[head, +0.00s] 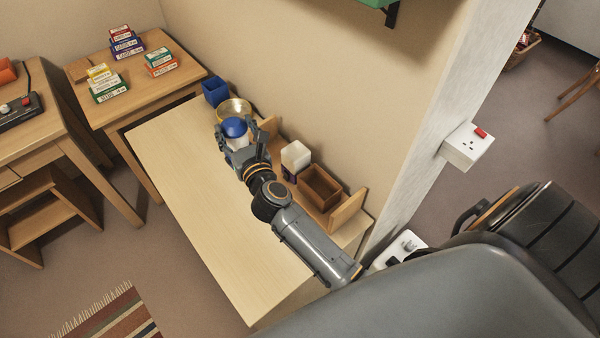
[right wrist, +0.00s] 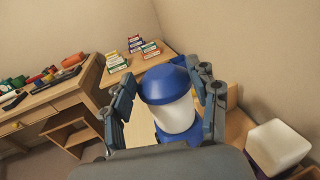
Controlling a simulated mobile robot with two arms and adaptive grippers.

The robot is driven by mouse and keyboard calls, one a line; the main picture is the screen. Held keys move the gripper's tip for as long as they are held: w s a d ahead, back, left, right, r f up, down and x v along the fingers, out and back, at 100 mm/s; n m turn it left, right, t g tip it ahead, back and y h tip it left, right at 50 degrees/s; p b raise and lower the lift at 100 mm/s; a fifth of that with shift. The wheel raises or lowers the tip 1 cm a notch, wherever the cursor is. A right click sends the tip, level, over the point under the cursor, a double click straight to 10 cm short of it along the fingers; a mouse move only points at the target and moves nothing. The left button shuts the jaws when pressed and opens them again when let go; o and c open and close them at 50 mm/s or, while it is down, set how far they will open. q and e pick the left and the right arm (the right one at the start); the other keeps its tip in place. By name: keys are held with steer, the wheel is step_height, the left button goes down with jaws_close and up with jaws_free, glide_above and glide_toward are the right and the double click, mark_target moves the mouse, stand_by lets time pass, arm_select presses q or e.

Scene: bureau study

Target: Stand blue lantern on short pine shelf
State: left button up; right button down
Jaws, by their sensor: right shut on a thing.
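The blue lantern (head: 235,127) has a blue domed cap, a white body and a blue base; it also shows upright in the right wrist view (right wrist: 176,115). My right gripper (head: 243,138) is shut on it, with a finger on either side of its body. In the head view the lantern is over the far part of the pale bench top (head: 190,185); its height above the bench is hard to tell. A low wooden rack (head: 346,210) stands along the wall; I cannot tell whether this is the short pine shelf. My left gripper is not in view.
A blue box (head: 215,91) and a yellowish bowl (head: 234,108) stand at the bench's far end. A green wall shelf (head: 372,2) is above. The bench's left side is clear.

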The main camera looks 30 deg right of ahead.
mark_target(230, 120)
steer(key=w, duration=0.2)
steer(key=w+r, duration=0.1)
steer(key=shift+w+d, duration=0.1)
steer(key=shift+w, duration=0.25)
arm_select(q)
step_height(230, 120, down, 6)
steer(key=b, duration=0.6)
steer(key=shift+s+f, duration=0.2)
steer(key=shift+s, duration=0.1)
arm_select(e)
steer(key=d+f, duration=1.2)
steer(key=d, duration=0.1)
steer(key=shift+s+d+f, duration=0.15)
steer(key=shift+s+f, duration=0.05)
steer(key=shift+f, duration=0.15)
arm_select(q)
steer(key=shift+b, duration=0.35)
